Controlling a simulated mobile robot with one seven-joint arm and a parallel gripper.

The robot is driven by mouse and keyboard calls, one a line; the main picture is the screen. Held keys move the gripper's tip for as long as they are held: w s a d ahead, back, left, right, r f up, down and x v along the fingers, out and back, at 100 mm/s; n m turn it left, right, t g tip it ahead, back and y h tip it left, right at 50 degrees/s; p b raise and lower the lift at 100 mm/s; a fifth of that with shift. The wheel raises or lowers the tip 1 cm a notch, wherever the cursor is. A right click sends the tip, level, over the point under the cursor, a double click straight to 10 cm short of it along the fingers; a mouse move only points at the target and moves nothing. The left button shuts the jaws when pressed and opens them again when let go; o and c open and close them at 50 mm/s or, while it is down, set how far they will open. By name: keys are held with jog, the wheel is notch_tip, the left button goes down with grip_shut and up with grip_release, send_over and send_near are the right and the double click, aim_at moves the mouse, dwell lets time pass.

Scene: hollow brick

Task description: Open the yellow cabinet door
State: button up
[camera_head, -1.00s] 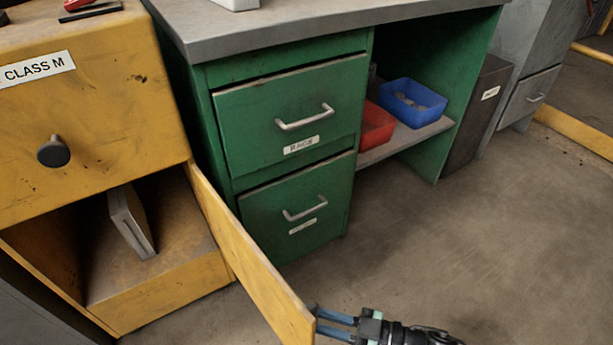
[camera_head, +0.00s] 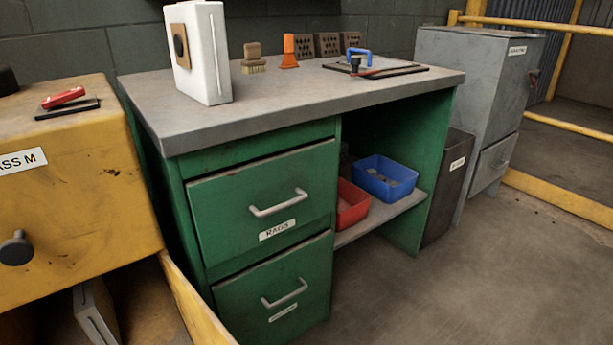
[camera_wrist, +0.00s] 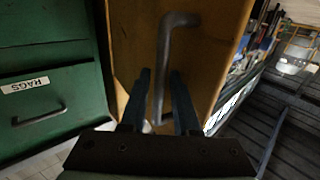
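The yellow cabinet (camera_head: 85,215) stands at the left of the head view. Its lower door (camera_head: 192,303) is swung well out, showing as a slanted yellow panel in front of the green drawers. The dark compartment behind it holds a grey boxy object (camera_head: 97,312). In the wrist view the door face (camera_wrist: 215,50) fills the middle, with a bent grey bar handle (camera_wrist: 164,65) on it. My gripper (camera_wrist: 162,75) has one finger on each side of this handle, with gaps visible between bar and fingers. My gripper is outside the head view.
A green workbench (camera_head: 263,200) with two drawers is right beside the door. It carries a white container (camera_head: 208,60), a brush and an orange object. Blue (camera_head: 385,178) and red bins sit on its shelf. Open floor (camera_head: 440,300) lies at lower right.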

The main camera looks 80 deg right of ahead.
jog(key=s+a+p, duration=0.1)
jog(key=s, duration=1.1)
jog(key=shift+s, duration=0.35)
